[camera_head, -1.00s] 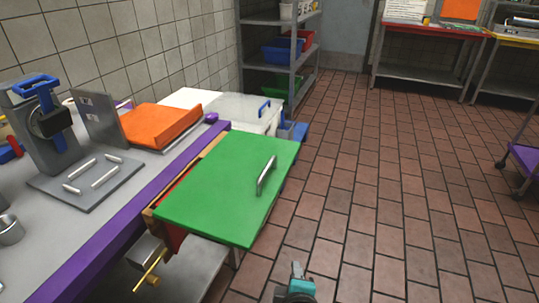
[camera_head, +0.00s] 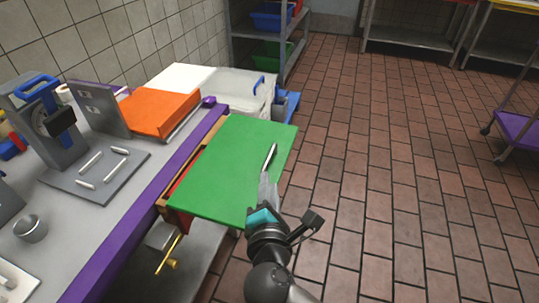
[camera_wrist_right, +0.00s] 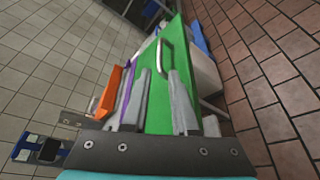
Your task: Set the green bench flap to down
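The green bench flap (camera_head: 222,160) stands out roughly level from the bench's purple edge, so it is up. Its metal handle (camera_head: 270,157) is near the flap's outer edge. My right gripper (camera_head: 268,180) is over that outer edge, just on the near side of the handle. In the right wrist view the two fingers (camera_wrist_right: 160,80) are apart with green flap (camera_wrist_right: 158,107) showing between them. The handle (camera_wrist_right: 166,56) shows beyond the fingertips, and nothing is held. My left gripper is not in view.
A yellow-handled latch or valve (camera_head: 168,258) sits under the flap's near side. White bins (camera_head: 232,88) stand beyond the flap. The tiled floor (camera_head: 400,200) to the right is clear.

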